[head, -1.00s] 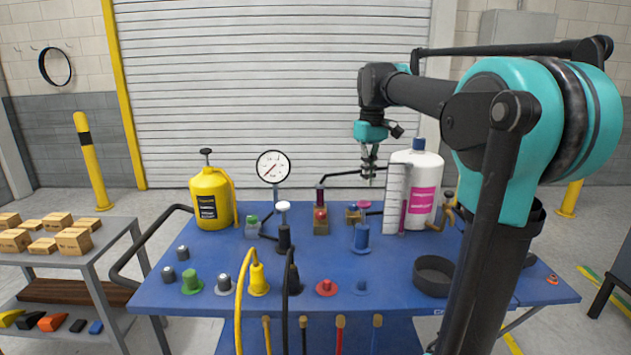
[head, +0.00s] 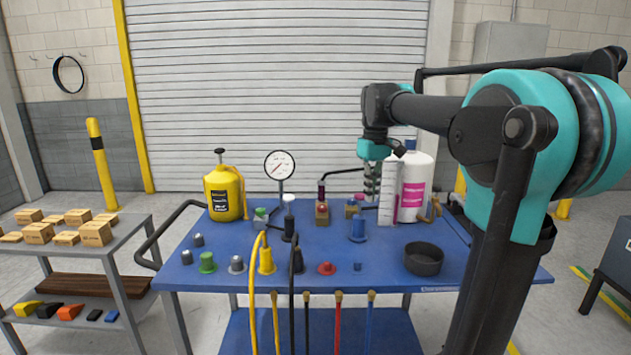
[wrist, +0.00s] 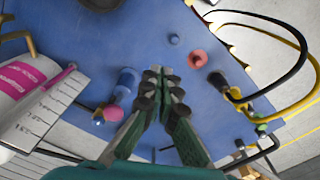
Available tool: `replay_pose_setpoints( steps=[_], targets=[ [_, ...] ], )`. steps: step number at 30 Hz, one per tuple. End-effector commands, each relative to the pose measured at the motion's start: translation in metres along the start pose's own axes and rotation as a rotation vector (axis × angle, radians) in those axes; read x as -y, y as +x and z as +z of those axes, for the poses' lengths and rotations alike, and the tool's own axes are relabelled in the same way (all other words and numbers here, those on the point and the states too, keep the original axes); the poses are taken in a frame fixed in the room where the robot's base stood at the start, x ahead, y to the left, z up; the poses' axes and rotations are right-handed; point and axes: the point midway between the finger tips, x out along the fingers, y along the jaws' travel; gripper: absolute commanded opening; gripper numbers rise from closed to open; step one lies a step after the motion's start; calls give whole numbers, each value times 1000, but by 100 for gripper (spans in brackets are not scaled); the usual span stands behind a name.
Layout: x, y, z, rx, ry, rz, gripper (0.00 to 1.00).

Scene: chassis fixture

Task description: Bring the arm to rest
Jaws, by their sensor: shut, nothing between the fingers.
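My gripper (head: 371,185) hangs pointing down over the back right of the blue table (head: 210,290), just left of the white bottle with a pink label. In the wrist view, my gripper (wrist: 163,85) has its fingers together at the tips, with nothing between them. Below it in that view are the blue table top and a blue fitting (wrist: 127,82) to the left of the fingertips. My teal and black arm stands at the right of the head view.
The white bottle (head: 414,190) and a graduated cylinder (head: 387,195) stand close right of the gripper. A yellow canister (head: 223,195), a gauge (head: 280,165), hoses and several fittings fill the table. A black bowl (head: 424,262) sits front right. A cart (head: 120,265) with boxes stands left.

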Motion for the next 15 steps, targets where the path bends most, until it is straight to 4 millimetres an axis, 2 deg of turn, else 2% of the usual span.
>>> replay_pose_setpoints(
  steps=[8,11,15],
  targets=[
    [2,42,19,-43,66,17,0],
    [5,64,30,-65,101,26,0],
    [10,103,52,-107,161,40,0]
  ],
)
